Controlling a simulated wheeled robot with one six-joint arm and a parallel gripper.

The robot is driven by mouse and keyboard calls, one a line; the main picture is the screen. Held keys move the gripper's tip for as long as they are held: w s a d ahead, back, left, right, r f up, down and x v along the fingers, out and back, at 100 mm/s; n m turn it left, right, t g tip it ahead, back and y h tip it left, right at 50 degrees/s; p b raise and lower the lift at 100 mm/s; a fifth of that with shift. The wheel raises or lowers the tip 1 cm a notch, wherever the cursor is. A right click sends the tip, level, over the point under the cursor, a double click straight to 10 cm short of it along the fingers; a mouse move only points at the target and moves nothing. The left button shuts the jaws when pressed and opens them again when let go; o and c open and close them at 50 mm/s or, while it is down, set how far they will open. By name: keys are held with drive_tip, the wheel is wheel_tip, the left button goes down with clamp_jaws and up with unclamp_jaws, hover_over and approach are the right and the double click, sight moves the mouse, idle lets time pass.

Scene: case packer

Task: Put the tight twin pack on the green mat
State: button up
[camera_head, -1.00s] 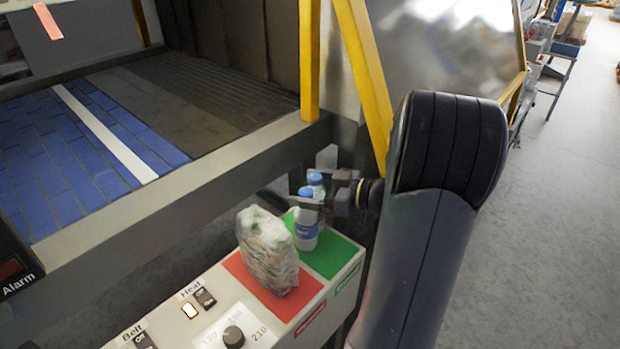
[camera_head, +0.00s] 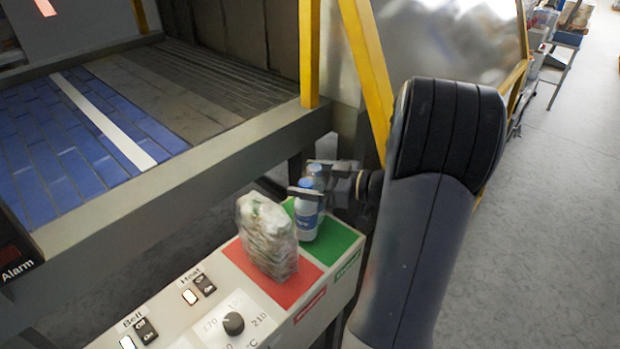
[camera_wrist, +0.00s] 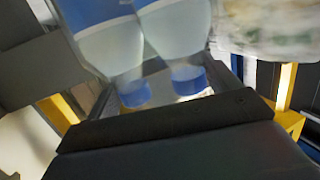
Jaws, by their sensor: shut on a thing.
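The tight twin pack (camera_head: 308,222) is two clear bottles with blue caps and blue labels, side by side and upright. My gripper (camera_head: 314,191) is shut on it near the caps. The green mat (camera_head: 335,251) is at the right end of the control panel, and the pack's lower end is over its left part. I cannot tell whether the bottoms touch the mat. In the wrist view, the pack (camera_wrist: 172,35) fills the upper middle, with its caps towards my gripper.
A bulky wrapped pack (camera_head: 266,240) stands on the red mat (camera_head: 292,289), close left of the twin pack. It also shows in the wrist view (camera_wrist: 270,22). The conveyor frame (camera_head: 200,163) and a yellow post (camera_head: 365,70) are behind. The green mat's right part is bare.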

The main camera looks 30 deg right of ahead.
drive_tip(key=shift+f+b, duration=0.4)
drive_tip(key=shift+b, duration=0.2)
drive_tip(key=o, duration=1.9)
drive_tip(key=shift+s, duration=0.1)
drive_tip(key=b+v, duration=0.3)
drive_tip(key=v, duration=0.7)
drive_tip(key=shift+s+d, duration=0.25)
drive_tip(key=shift+d, duration=0.05)
drive_tip(key=b+v, duration=0.2)
drive_tip(key=v, duration=0.6)
drive_tip(key=shift+b, duration=0.3)
